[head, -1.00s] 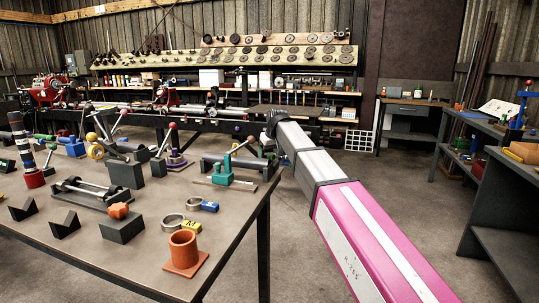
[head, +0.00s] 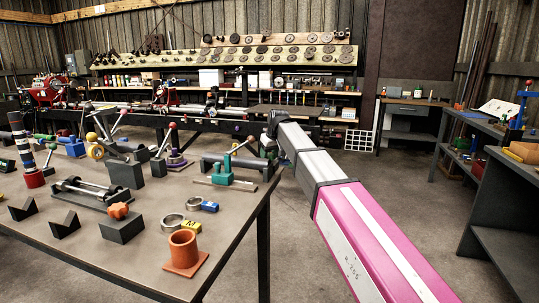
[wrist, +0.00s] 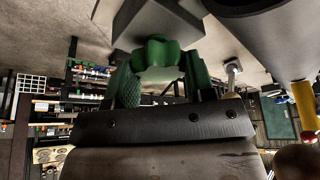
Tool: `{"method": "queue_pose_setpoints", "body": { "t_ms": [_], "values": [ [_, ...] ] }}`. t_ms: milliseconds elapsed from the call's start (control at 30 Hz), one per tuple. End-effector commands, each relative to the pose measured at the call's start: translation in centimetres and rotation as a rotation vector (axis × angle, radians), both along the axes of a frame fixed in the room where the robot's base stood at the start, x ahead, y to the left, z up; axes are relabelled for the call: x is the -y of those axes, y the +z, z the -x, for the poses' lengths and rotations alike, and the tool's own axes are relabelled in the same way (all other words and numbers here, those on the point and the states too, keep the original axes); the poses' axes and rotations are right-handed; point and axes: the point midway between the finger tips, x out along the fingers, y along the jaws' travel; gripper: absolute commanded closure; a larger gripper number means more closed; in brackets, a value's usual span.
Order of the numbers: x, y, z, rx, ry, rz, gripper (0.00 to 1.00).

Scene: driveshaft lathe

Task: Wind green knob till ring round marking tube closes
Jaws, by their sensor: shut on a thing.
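The green knob (wrist: 158,50) is lobed and sits between the green-padded fingers of my gripper (wrist: 160,76) in the wrist view. My gripper is shut on it. A grey block (wrist: 140,18) lies just beyond the knob. Part of a large dark tube (wrist: 262,6) shows at the top right of the wrist view. My arm hides the knob and gripper there, and the ring's gap is not visible.
The table (head: 110,250) carries an orange cup (head: 183,246), a block with an orange knob (head: 121,226), V-blocks and several levers. Open floor lies right of the table, before a workbench (head: 505,195).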

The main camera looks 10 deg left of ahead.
Motion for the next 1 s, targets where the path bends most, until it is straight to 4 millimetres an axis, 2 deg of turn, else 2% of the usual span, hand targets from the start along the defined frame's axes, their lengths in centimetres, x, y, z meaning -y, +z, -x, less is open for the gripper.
{"method": "queue_pose_setpoints", "body": {
  "t_ms": [1000],
  "values": [
    [-0.04,0.14,-0.52,0.0,0.912,-0.003,0.74]
  ]
}}
